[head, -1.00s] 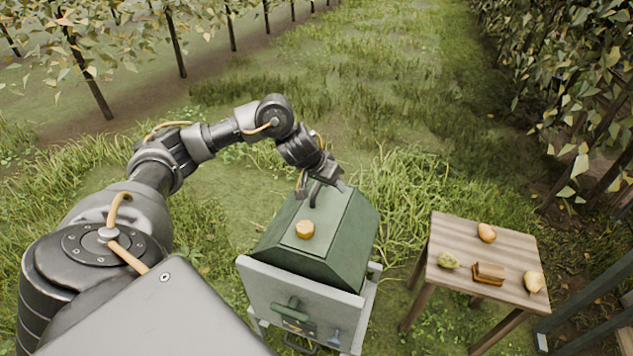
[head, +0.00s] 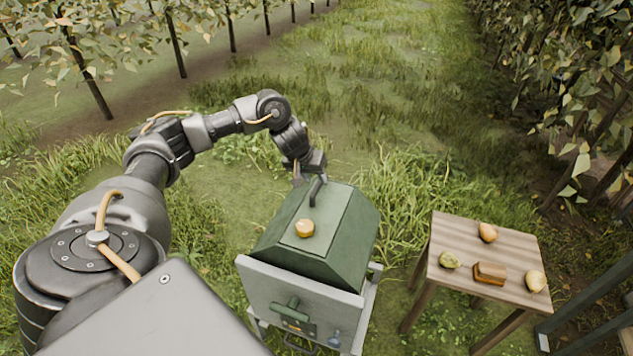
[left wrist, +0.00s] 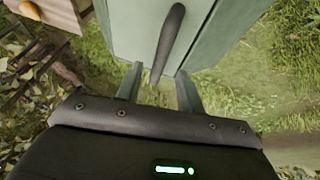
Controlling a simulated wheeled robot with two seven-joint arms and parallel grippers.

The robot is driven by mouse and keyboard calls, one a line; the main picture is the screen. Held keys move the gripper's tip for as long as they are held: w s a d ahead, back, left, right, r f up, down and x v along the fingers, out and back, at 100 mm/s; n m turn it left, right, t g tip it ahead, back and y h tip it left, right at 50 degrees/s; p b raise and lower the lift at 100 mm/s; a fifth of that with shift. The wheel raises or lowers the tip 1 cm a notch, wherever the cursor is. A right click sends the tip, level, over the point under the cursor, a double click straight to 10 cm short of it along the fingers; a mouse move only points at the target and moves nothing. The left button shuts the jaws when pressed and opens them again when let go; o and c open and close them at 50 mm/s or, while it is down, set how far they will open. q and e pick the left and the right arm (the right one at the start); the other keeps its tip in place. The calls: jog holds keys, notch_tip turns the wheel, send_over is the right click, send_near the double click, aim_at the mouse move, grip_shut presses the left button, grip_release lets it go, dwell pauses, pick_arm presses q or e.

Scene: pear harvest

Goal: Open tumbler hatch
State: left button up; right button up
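The tumbler (head: 345,235) is a dark green box with sloped sides on a grey frame, in the middle of the head view. Its hatch (head: 318,222) is the lighter green top panel and looks shut. A dark bar handle (head: 316,190) stands at the hatch's far end; it also shows in the left wrist view (left wrist: 170,38). My left gripper (head: 309,179) is at this handle. In the left wrist view its two fingers (left wrist: 160,72) are apart, with the handle's lower end between them. I cannot tell whether they touch it. My right gripper is not in view.
A round orange-yellow thing (head: 305,228) sits on the hatch. A grey front panel (head: 300,290) carries a green handle (head: 287,310). A wooden table (head: 490,252) at the right bears several fruits and a brown block (head: 490,272). Grass lies behind the tumbler.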

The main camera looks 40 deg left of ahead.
pick_arm(q)
jog(key=shift+x, duration=1.2)
grip_shut()
